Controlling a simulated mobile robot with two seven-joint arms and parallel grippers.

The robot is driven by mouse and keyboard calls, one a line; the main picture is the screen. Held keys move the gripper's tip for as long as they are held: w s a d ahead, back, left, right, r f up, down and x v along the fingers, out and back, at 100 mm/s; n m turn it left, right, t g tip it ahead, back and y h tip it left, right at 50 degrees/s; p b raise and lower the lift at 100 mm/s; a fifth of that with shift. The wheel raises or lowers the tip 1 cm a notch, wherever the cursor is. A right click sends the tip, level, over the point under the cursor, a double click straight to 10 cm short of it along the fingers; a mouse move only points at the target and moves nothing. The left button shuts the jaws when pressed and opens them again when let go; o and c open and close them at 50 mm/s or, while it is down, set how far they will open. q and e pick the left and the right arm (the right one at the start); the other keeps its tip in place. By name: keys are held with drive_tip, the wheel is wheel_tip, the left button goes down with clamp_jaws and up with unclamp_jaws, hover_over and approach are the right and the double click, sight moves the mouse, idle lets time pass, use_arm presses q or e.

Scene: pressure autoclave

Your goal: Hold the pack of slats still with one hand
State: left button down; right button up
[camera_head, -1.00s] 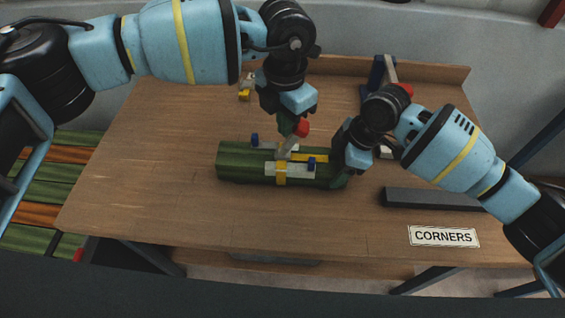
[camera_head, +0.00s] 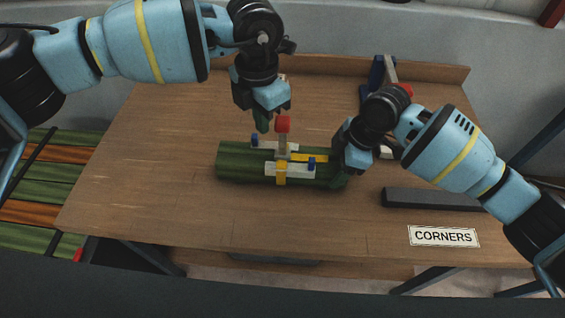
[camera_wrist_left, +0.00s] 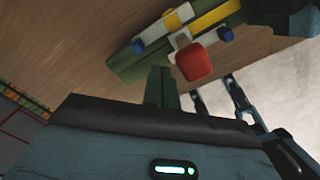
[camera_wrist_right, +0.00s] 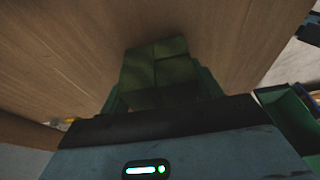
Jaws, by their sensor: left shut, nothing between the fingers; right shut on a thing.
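The pack of green slats (camera_head: 235,165) lies lengthwise on the wooden table; its end face shows in the right wrist view (camera_wrist_right: 158,70). A yellow strap (camera_head: 281,173), light crossbars with blue ends (camera_head: 290,169) and a red-topped lever (camera_head: 283,125) sit on the pack. The lever stands about upright and its red top shows large in the left wrist view (camera_wrist_left: 195,62). My right gripper (camera_head: 342,180) is shut on the pack's right end, its fingers on either side of it. My left gripper (camera_head: 262,127) is shut and empty, left of the red top and apart from it.
A dark grey bar (camera_head: 430,199) lies on the table at the right, behind a "CORNERS" label (camera_head: 443,236). A blue stand (camera_head: 376,75) is at the back right, partly behind my right arm. The table's left side is clear. Green and orange slats (camera_head: 45,190) lie beyond its left edge.

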sight(288, 120)
idle(0.4)
use_arm(q)
drive_tip(key=shift+d+f, duration=0.2)
drive_tip(key=shift+d, duration=1.05)
drive_tip(key=shift+d+f, duration=0.15)
drive_tip(key=shift+d, duration=1.1)
drive_tip(key=shift+a+r, duration=0.2)
drive_tip(key=shift+a, duration=1.05)
drive_tip(key=shift+a+r, duration=0.15)
drive_tip(key=shift+a, duration=1.1)
wheel_tip(288, 120, up, 8)
drive_tip(key=a, duration=0.1)
use_arm(e)
drive_tip(key=o, duration=1.2)
drive_tip(key=shift+c, duration=0.2)
